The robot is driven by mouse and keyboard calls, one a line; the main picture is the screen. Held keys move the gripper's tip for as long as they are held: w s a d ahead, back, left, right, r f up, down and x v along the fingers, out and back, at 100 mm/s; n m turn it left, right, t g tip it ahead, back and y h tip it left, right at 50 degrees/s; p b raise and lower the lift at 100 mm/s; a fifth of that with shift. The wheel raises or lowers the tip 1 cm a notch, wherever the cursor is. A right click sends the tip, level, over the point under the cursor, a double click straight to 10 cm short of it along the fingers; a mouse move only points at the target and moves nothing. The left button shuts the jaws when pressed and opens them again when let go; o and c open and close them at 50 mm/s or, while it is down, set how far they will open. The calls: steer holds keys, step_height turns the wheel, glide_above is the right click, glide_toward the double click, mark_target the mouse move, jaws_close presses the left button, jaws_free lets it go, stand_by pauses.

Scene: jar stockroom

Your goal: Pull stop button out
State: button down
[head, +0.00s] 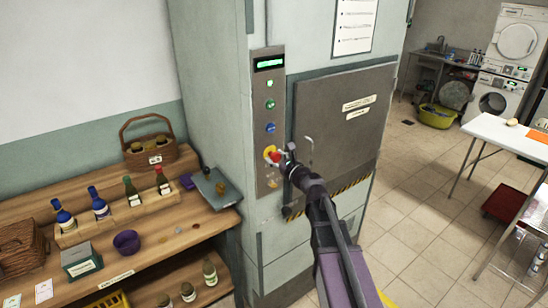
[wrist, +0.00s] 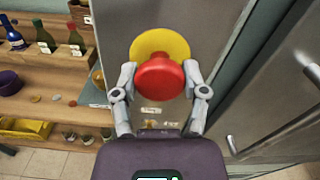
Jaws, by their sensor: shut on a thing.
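The red stop button (wrist: 160,76) stands on a round yellow plate (wrist: 160,46), seen close in the wrist view. In the head view the stop button (head: 275,157) sits low on a grey metal control panel (head: 262,130), below several small round buttons and a green display. My gripper (wrist: 160,80) has one finger on each side of the red button and is shut on it. In the head view my gripper (head: 278,158) reaches the panel from the right and partly covers the button and plate.
A closed grey metal door (head: 340,125) with a handle is right of the panel. A wooden shelf (head: 185,237) with bottles, a basket and a purple bowl stands at left. A white table (head: 500,135) and washing machines are at right.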

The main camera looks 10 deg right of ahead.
steer(key=shift+c, duration=0.5)
jaws_free()
steer(key=shift+s, duration=0.15)
steer(key=shift+d, duration=0.1)
steer(key=v, duration=1.2)
